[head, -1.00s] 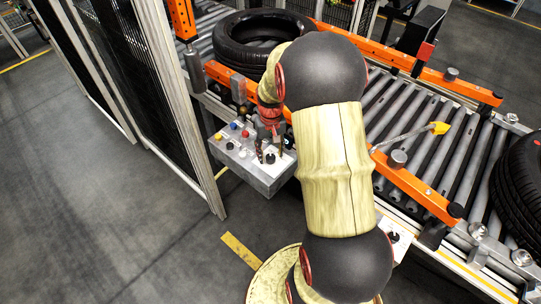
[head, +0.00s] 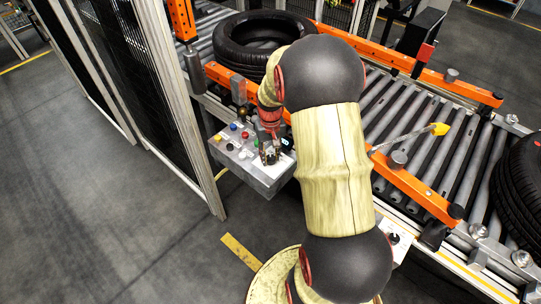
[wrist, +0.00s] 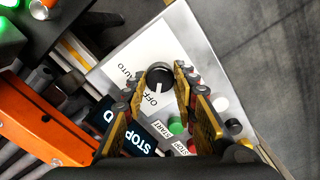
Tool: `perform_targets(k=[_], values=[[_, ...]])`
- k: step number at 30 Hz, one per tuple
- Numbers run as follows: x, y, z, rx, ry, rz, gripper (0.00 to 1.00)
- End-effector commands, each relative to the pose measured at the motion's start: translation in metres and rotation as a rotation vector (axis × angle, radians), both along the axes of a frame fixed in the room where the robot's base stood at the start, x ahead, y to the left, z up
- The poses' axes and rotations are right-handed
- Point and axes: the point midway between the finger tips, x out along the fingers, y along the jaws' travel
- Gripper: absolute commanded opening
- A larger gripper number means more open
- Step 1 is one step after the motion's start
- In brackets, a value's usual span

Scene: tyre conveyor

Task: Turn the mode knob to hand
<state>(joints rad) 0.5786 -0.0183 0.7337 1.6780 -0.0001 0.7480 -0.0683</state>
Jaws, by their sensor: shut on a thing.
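The mode knob (wrist: 160,78) is a round black knob with a short white mark, on the white top of the control box (head: 266,187). The labels AUTO and OFF show beside it in the wrist view; the mark appears to lie on the OFF side. No hand label is readable. My gripper (wrist: 166,74) reaches over the panel with one finger on each side of the knob and is shut on it. In the head view my gripper (head: 270,158) stands at the box's right part and mostly hides the knob.
Push buttons, including a green one (wrist: 177,125), and a dark STOP display (wrist: 128,128) sit close to my fingers. An orange rail (head: 412,190) and the roller conveyor with a tyre (head: 262,40) lie behind. A mesh fence post (head: 190,130) stands left.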

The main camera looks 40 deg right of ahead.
Motion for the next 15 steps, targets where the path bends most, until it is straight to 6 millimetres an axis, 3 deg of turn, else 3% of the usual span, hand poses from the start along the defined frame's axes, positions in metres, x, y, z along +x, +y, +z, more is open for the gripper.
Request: perform_targets(k=[6,15], values=[[0.0,0.0001,0.0,0.0,0.0,0.0,0.03],[-0.0003,0.0003,0.0005,0.0,0.001,-0.046,0.03]])
